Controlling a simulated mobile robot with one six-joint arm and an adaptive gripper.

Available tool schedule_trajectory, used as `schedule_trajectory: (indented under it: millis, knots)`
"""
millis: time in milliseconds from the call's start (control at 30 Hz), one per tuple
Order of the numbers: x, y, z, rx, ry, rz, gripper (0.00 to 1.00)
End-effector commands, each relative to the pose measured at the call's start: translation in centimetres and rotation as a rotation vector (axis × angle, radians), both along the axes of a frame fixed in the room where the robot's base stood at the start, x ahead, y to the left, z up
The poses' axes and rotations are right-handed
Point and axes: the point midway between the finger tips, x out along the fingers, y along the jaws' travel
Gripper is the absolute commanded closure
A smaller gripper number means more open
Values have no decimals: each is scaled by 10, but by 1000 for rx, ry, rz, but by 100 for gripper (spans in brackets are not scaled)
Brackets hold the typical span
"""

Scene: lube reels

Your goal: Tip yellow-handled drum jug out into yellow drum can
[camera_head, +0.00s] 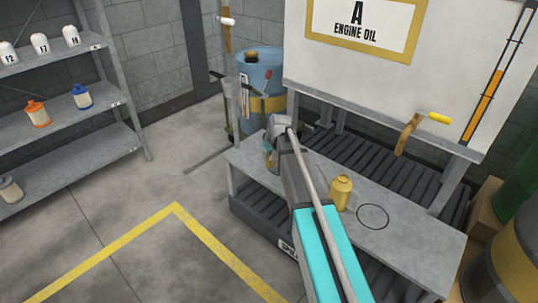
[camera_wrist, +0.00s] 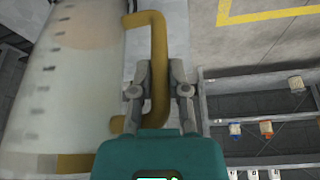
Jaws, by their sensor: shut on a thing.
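The drum jug (camera_wrist: 60,90) fills the left side of the wrist view, a large clear vessel with measuring marks and a yellow-brown band near the picture's bottom. Its yellow handle (camera_wrist: 157,35) stands between the two fingers of my gripper (camera_wrist: 160,75), which is shut on it. In the head view the jug (camera_head: 269,157) shows only in part, behind my gripper (camera_head: 280,126) and arm, over the bench's far left end. I cannot tell its tilt or fill level. The yellow drum can (camera_head: 342,192) stands upright on the bench, right of my arm and apart from the jug.
The grey bench (camera_head: 420,235) has a black ring mark (camera_head: 373,216) right of the can. A white tank (camera_head: 380,75) labelled engine oil, with a yellow-handled tap (camera_head: 420,125), stands behind. A blue drum (camera_head: 262,70) is beyond the bench. Shelves (camera_head: 75,105) with bottles stand left; floor between is clear.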

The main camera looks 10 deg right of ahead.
Motion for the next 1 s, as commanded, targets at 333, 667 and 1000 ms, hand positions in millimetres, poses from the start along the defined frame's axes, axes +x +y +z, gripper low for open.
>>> schedule_trajectory:
  millis: [333,667,1000]
  knots:
    - [0,0,14,0,-1,0,100]
    - [-11,0,46,0,0,0,100]
    - [-44,-4,86,0,-1,0,100]
